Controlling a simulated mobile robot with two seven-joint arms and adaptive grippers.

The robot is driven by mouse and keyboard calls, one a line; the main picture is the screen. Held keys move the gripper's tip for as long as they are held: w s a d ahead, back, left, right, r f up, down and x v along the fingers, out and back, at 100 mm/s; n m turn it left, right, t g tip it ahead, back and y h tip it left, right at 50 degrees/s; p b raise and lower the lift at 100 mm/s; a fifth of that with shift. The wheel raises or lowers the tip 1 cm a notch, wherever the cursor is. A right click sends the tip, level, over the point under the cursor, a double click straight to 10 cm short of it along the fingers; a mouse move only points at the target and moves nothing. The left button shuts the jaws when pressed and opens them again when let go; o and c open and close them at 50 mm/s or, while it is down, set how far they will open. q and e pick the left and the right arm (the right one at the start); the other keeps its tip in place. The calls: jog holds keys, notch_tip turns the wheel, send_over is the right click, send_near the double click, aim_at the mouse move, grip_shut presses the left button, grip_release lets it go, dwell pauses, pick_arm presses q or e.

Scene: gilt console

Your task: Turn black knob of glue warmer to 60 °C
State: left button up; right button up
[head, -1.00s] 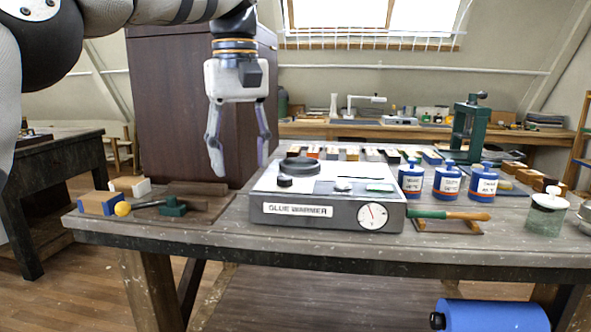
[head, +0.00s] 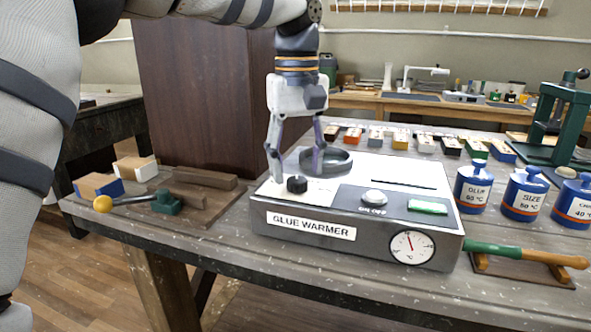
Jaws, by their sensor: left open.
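The glue warmer (head: 290,240) is a grey box with a light top on the workbench. Its small black knob (head: 297,184) stands at the front left of the top. A temperature dial (head: 412,247) with a red needle is on the front face; its numbers are too small to read. My left gripper (head: 297,179) points down over the left part of the warmer. It is open, with one finger to the left of the knob and the other to its right and a little behind. I cannot tell whether either finger touches the knob. My right gripper is not in view.
A dark round ring (head: 325,161) sits on the warmer's top behind the knob, with an on/off button (head: 374,197) to the right. A green lever tool (head: 165,202) lies left.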

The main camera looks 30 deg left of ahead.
pick_arm(q)
jog(key=shift+f, duration=1.1)
jog(key=c, duration=1.2)
jog(key=shift+o, duration=0.2)
jog(key=shift+m, duration=0.3)
jog(key=m, duration=0.4)
jog(key=shift+r, duration=0.1)
jog(key=m, duration=0.4)
jog(key=shift+m, duration=0.4)
jog(key=m, duration=0.4)
jog(key=shift+m, duration=2.2)
